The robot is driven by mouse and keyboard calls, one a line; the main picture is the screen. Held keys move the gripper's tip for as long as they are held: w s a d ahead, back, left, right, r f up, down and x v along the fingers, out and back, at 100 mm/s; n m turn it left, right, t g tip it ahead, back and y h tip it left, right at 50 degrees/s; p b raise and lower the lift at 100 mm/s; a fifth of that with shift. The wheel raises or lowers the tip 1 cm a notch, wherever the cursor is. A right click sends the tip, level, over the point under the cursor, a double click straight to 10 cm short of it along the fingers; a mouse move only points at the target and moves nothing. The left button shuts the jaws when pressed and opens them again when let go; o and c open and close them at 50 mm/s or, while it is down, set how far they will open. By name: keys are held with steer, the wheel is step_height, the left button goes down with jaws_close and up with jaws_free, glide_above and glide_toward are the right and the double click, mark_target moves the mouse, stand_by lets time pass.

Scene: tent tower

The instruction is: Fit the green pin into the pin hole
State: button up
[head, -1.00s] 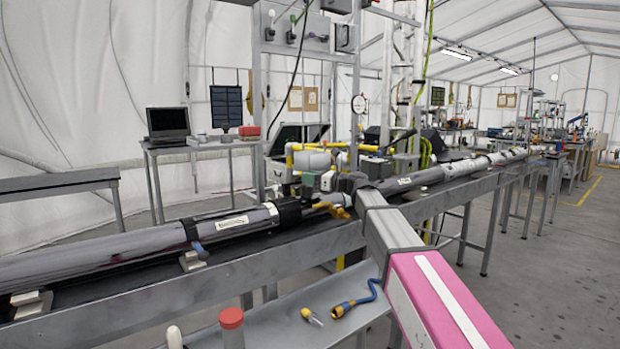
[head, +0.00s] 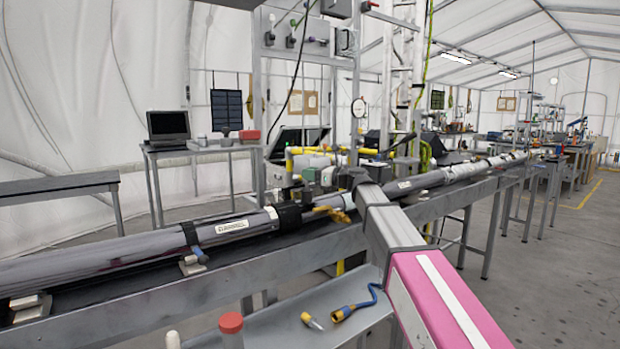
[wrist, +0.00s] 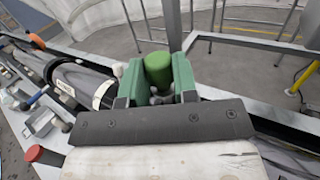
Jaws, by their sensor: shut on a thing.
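The green pin (wrist: 157,70) stands upright between the green fingers of my gripper (wrist: 158,82) in the wrist view. The fingers are shut on it, one on each side, and its rounded top shows above them. In the head view my gripper (head: 318,178) is over the long grey tube assembly, near its dark collar, and the pin cannot be clearly made out there. The pin hole cannot be made out in either view; the pin's lower end is hidden by the fingers and the dark gripper plate.
The grey tube (head: 120,250) lies along the long bench rail (head: 200,297). A yellow-handled valve (head: 333,213) is close to my gripper. A lower tray (head: 282,325) holds a blue cable (head: 362,303), a small yellow-tipped item (head: 312,321) and a red-capped item (head: 231,323).

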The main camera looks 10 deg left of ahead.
steer(key=shift+r, duration=0.65)
steer(key=shift+f, duration=2.1)
stand_by(1.1)
steer(key=o, duration=1)
steer(key=d, duration=0.3)
steer(key=s+d, duration=0.1)
steer(key=d, duration=0.3)
steer(key=s+d, duration=0.1)
steer(key=d, duration=0.2)
steer(key=shift+s+d+f, duration=0.1)
steer(key=shift+d+f, duration=0.15)
steer(key=shift+d, duration=0.15)
